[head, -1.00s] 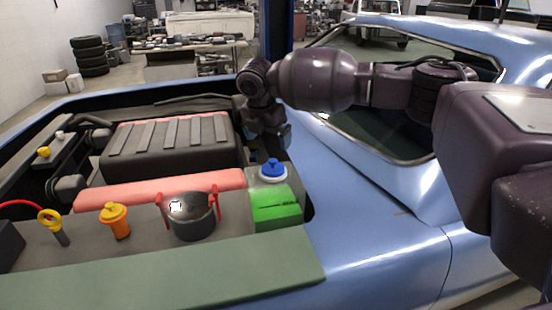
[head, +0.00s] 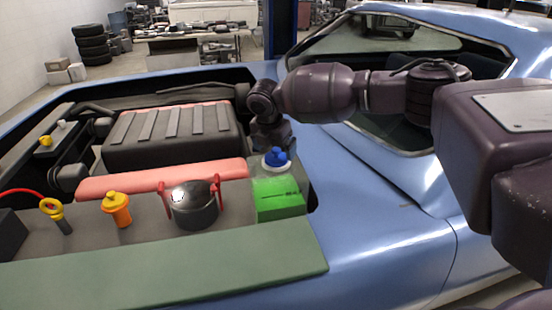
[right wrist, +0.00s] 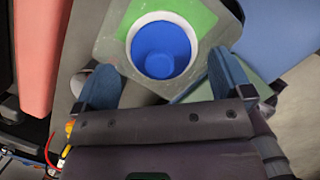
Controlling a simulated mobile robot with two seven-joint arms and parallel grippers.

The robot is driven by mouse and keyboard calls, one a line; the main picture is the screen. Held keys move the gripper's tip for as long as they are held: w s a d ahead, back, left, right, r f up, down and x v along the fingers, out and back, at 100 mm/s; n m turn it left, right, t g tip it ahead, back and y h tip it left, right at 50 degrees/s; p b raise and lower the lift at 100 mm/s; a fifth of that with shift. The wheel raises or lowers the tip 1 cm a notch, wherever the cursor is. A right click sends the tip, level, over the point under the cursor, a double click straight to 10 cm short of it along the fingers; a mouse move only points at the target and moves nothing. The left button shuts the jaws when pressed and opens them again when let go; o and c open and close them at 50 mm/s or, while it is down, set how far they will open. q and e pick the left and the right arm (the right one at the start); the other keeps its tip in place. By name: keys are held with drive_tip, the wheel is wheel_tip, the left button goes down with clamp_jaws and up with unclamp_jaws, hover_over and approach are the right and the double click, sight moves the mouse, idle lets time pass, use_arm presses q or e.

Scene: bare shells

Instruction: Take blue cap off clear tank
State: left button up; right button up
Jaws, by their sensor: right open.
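The blue cap (head: 276,155) stands upright inside a white ring on top of the tank, at the right end of the engine bay. The tank (head: 278,200) shows bright green, with a greyish top around the ring. My right gripper (head: 272,138) is just behind and above the cap in the head view, its fingertips partly hidden. In the right wrist view the right gripper (right wrist: 164,78) is open, with one blue finger on each side of the cap (right wrist: 161,50). The fingers look apart from it, and nothing is held. My left gripper is not in view.
A dark pot with red clips (head: 194,205), an orange cap (head: 116,209) and a yellow ring handle (head: 53,208) are left of the tank. A ribbed engine cover (head: 170,135) and a pink bar (head: 160,180) lie behind. Blue car bodywork (head: 360,230) is right.

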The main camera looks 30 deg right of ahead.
drive_tip(key=shift+x, duration=0.95)
drive_tip(key=c, duration=1)
drive_tip(key=shift+r, duration=0.1)
